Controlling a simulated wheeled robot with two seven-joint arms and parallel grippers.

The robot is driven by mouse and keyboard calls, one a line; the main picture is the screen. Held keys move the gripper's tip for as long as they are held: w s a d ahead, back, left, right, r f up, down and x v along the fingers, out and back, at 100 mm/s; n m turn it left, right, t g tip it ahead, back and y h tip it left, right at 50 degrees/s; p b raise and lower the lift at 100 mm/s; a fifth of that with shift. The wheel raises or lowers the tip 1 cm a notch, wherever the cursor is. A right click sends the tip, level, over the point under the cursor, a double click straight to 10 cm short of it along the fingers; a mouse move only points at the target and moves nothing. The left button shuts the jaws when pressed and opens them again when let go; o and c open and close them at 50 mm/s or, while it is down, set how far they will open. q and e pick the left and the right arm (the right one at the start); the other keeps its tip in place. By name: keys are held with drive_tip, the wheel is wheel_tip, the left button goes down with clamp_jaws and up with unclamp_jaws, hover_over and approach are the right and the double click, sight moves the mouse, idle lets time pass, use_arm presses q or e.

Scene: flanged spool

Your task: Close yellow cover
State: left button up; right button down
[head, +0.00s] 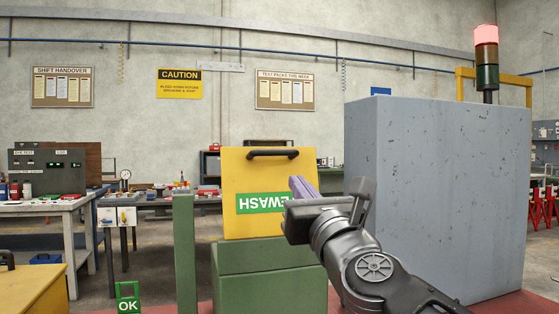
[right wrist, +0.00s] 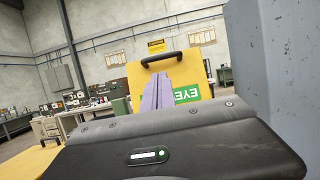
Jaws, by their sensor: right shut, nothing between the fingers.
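The yellow cover (head: 255,170) stands raised, close to upright, on top of the green box (head: 268,270). It has a black bar handle (head: 272,153) along its top edge and a green label with upside-down lettering. My right gripper (head: 299,185) has its purple fingers shut and empty, in front of the cover's right side. In the right wrist view, the fingers (right wrist: 157,92) overlap the yellow cover (right wrist: 190,68) below its black handle (right wrist: 161,58). I cannot tell whether they touch it. My left gripper is not in view.
A tall grey cabinet (head: 435,190) with a red-lit beacon (head: 486,45) stands close on the right. A green post (head: 185,250) and a green OK sign (head: 128,298) are left of the box. A yellow surface (head: 35,290) fills the lower left. Workbenches stand behind.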

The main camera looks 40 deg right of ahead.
sight(276, 154)
drive_tip(key=p+x, duration=0.1)
drive_tip(key=x, duration=1.1)
drive_tip(key=shift+w+d+p, duration=0.15)
drive_tip(key=shift+w+p, duration=0.15)
drive_tip(key=shift+p, duration=0.05)
drive_tip(key=shift+r, duration=0.1)
